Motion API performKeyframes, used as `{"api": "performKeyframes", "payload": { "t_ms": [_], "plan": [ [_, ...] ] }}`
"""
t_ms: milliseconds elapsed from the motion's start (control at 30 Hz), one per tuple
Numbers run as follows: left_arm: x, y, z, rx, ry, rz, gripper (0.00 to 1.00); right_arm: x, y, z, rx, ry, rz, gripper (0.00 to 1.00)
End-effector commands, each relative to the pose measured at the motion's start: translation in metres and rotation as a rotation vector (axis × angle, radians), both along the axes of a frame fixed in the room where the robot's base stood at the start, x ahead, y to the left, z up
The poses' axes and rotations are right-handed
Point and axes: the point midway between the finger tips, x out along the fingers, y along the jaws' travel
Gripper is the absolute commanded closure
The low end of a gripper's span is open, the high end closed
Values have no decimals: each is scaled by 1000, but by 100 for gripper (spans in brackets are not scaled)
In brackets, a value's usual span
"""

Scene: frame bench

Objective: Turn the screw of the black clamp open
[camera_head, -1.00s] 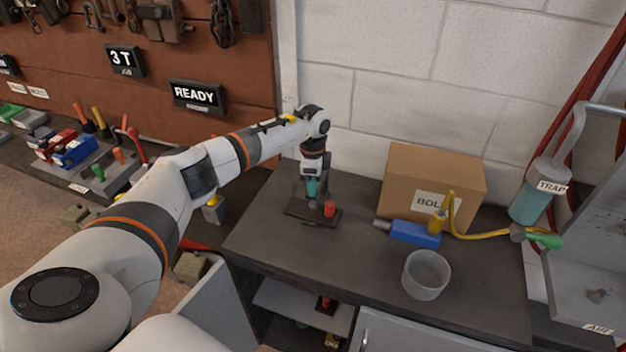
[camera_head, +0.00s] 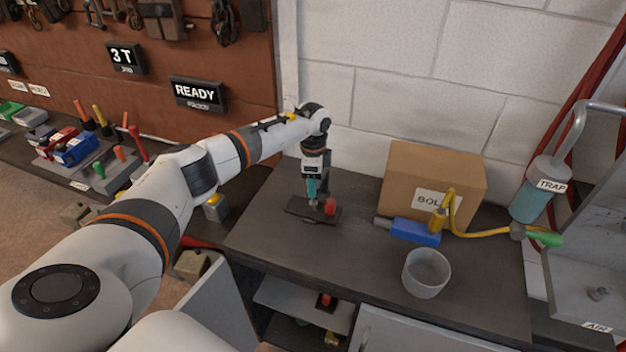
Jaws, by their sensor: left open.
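What looks like the black clamp (camera_head: 296,208) is a small dark flat plate with a dark upright part, on the dark bench top. A red piece (camera_head: 330,206) stands at its right. My left gripper (camera_head: 312,200) points down over the plate, just left of the red piece, with teal fingers. It is open. The fingers hide part of the clamp, and I cannot make out the screw or tell whether the fingers touch it. My right gripper is out of view.
A cardboard box (camera_head: 418,181), a blue tool (camera_head: 412,231) with a yellow hose, and a grey cup (camera_head: 426,274) stand to the right. The wall (camera_head: 345,110) rises close behind the clamp. The bench top in front of the clamp is clear.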

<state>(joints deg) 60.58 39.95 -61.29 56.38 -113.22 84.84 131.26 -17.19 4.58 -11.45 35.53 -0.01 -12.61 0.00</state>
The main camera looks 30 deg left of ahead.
Motion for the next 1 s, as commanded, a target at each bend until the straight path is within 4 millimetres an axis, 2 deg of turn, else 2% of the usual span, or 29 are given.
{"api": "performKeyframes", "payload": {
  "t_ms": [167, 600, 800, 1000],
  "plan": [
    [1, 0, 15, -1, -5, 0, 45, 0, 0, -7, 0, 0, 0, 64],
    [0, 0, 100, 0, -4, 0, 45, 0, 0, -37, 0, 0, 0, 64],
    [0, 0, 118, 0, -2, 1, 45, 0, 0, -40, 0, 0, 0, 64],
    [0, 1, 120, 0, -1, 1, 45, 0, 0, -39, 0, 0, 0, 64]
  ]
}}
